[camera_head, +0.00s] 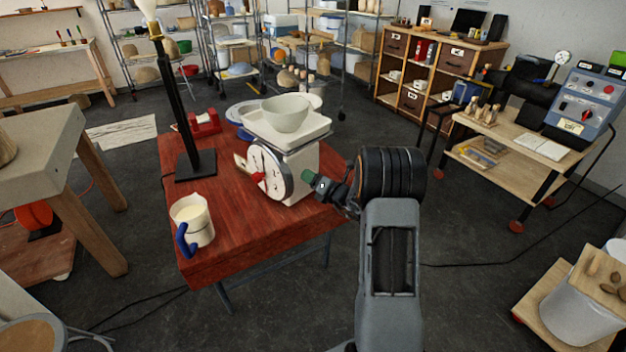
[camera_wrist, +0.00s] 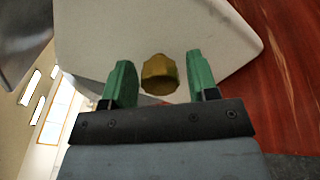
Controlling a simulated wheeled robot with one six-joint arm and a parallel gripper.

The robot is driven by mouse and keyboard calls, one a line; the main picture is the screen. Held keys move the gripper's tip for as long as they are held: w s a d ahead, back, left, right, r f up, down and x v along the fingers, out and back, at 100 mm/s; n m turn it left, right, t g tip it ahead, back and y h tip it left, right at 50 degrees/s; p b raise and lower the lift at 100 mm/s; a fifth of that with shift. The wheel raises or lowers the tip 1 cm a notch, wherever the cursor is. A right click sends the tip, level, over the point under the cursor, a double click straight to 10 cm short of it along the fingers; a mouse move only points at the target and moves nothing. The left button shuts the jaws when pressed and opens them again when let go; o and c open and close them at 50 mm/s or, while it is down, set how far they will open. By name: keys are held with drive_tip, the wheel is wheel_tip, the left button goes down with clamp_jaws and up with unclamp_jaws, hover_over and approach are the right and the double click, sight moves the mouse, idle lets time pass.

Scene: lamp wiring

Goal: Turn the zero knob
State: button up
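A white kitchen scale (camera_head: 303,172) with a round dial (camera_head: 270,172) stands on the red table, and a bowl (camera_head: 285,113) sits on its pan. In the wrist view a brass-coloured faceted knob (camera_wrist: 160,75) sticks out from the scale's pale wall (camera_wrist: 100,35). My gripper (camera_wrist: 160,68) is open, with one green finger on each side of the knob and a gap to both. In the head view my gripper (camera_head: 308,176) is at the scale's right side, and the knob is hidden there.
On the red table (camera_head: 240,243) stand a jug with a blue handle (camera_head: 193,222) at the front left and a tall black lamp stand (camera_head: 187,120) at the left. A red object (camera_head: 204,125) lies at the back. The floor right of the table is mostly clear.

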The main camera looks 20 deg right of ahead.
drive_tip(key=shift+o, duration=0.4)
drive_tip(key=b+v, duration=0.1)
drive_tip(key=v, duration=1.2)
drive_tip(key=shift+s, duration=0.35)
